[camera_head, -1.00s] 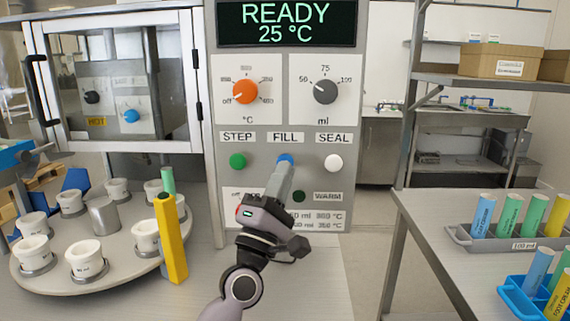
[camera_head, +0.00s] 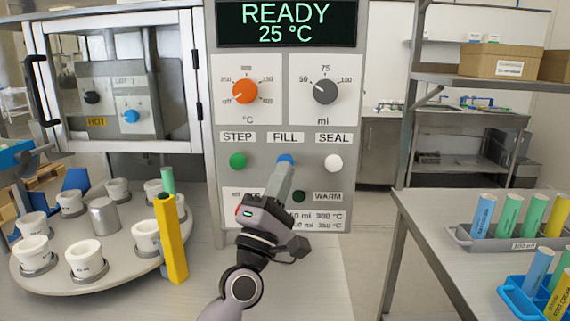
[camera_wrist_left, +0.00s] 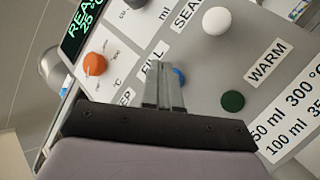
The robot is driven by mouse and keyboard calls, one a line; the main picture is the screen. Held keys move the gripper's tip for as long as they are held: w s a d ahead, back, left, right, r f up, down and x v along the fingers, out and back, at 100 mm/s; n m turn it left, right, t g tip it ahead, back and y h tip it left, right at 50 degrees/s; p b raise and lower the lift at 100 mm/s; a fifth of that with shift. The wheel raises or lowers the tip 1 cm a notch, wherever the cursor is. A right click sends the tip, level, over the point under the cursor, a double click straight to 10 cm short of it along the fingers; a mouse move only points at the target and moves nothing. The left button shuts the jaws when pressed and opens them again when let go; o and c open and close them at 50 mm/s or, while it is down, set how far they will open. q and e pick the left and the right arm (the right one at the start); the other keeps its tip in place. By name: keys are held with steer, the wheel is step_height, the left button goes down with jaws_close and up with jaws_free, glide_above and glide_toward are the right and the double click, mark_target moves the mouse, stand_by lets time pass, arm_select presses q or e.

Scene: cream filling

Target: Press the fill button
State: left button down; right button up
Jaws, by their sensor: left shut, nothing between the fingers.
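The blue fill button (camera_head: 285,160) is on the grey control panel under the FILL label, between a green STEP button (camera_head: 238,161) and a white SEAL button (camera_head: 333,162). My left gripper (camera_head: 287,168) is shut and empty, its fingertips at the blue button's lower edge in the head view. In the left wrist view the blue button (camera_wrist_left: 179,76) shows beside the fingertips (camera_wrist_left: 163,68), partly hidden behind them. I cannot tell whether they touch. My right gripper is not in view.
The display (camera_head: 287,24) reads READY 25 °C. Orange (camera_head: 245,91) and grey (camera_head: 326,92) knobs sit above the buttons. A turntable (camera_head: 130,278) with white cups and a yellow upright bar (camera_head: 171,240) stands left. A table (camera_head: 425,225) with coloured tubes stands right.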

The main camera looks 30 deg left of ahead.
arm_select(q)
steer(key=shift+w, duration=0.1)
stand_by(0.3)
steer(key=shift+w+a, duration=0.2)
steer(key=shift+w, duration=0.1)
